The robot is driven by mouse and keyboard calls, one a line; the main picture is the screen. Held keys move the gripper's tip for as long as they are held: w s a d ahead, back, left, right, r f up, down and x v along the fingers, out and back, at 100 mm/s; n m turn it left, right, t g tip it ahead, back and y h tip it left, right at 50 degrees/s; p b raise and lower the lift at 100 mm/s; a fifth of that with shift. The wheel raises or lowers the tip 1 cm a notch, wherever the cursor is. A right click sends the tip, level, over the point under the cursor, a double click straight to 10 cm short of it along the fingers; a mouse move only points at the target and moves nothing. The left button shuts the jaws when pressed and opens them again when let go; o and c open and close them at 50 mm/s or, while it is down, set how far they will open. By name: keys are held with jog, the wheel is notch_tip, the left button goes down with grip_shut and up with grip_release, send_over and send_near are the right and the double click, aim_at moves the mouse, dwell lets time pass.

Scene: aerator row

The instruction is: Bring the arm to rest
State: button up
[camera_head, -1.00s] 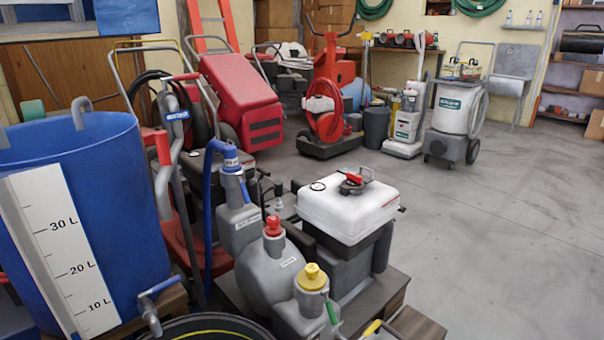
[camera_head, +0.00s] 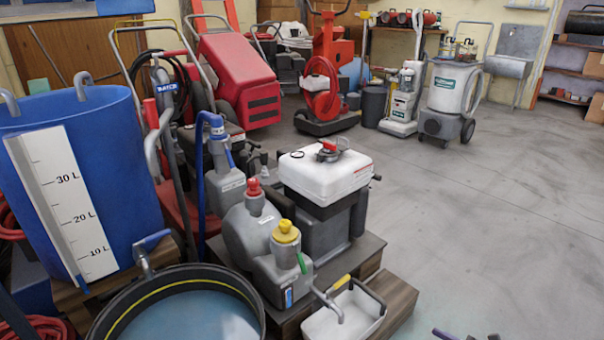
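I cannot make out my arm or my gripper in the head view. A small purple and dark shape (camera_head: 445,334) shows at the bottom edge, right of the middle; it is cut off and I cannot tell what it is. Nothing in view can be seen held by me.
A blue tank (camera_head: 120,165) with a litre scale stands at left, a round black-rimmed tub of water (camera_head: 185,322) below it. Grey jugs and a white-topped machine (camera_head: 325,178) stand on a low wooden platform (camera_head: 395,300) with a white tray (camera_head: 345,318). Floor (camera_head: 500,220) at right is clear.

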jog(key=s+a+r+n+g+h+p, duration=0.25)
jog(key=a+r+n+g, duration=0.45)
jog(key=r, duration=0.4)
jog(key=s+a+r+n+g+h+p, duration=0.1)
jog(key=s+a+r+n+g+h, duration=0.3)
jog(key=a+r+n, duration=0.6)
jog(key=s+a+r+n+t+h+p, duration=0.1)
jog(key=s+a+r+n+t+h, duration=0.1)
jog(key=s+r+n, duration=0.3)
jog(key=s+a+r+n+t+h+p, duration=0.1)
jog(key=s+r+n+h, duration=0.3)
jog(key=r, duration=1)
jog(key=s+a+n+t, duration=0.1)
jog(key=s+n, duration=0.1)
jog(key=s, duration=0.1)
jog(key=shift+a+r+t+p, duration=0.25)
jog(key=shift+a+t+p, duration=0.05)
jog(key=shift+a, duration=0.05)
